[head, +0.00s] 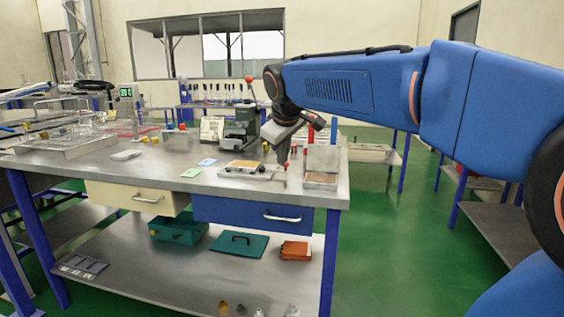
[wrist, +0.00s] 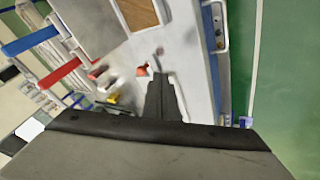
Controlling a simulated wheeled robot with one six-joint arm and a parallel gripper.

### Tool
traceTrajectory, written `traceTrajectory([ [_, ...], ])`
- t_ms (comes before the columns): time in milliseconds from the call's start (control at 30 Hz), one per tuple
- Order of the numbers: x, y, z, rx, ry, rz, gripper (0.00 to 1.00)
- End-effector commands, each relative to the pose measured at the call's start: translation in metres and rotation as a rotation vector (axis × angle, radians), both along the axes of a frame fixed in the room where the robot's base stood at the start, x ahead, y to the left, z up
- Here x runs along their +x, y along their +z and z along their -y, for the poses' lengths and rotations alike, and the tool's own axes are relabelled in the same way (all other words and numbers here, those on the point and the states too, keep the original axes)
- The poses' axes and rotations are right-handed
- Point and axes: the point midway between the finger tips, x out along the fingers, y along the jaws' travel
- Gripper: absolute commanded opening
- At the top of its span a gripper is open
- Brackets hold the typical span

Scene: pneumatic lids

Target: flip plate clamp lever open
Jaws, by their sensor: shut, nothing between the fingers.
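The plate clamp (head: 243,173) is a pale flat fixture with a tan piece on it, near the front edge of the workbench. In the wrist view a pale plate with a tan insert (wrist: 138,13) shows at the top. A small red part (wrist: 141,70), which may be the lever's tip, lies just left of my fingertips; red also shows in the head view, just below my gripper. My gripper (head: 283,160) points down at the fixture's right end. Its fingers (wrist: 160,78) are together and empty. I cannot tell whether they touch the red part. The lever's pivot is not clear.
An open metal bin (head: 322,178) with brown contents stands close right of my gripper. A dark green-grey machine (head: 243,122) with a red ball-topped handle (head: 249,79) stands behind. A green card (head: 191,173) and a blue card (head: 207,162) lie left.

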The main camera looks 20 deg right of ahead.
Motion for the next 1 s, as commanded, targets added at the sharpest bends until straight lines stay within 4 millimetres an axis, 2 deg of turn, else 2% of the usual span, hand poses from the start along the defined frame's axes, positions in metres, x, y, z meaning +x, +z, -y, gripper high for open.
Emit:
traceTrajectory([
  [300, -0.028, 0.043, -0.003, 0.0, 0.001, 0.003, 0.0],
  [500, -0.04, 0.059, -0.004, 0.001, 0.001, 0.002, 0.0],
  [1000, -0.042, 0.063, -0.005, 0.0, 0.0, 0.001, 0.0],
])
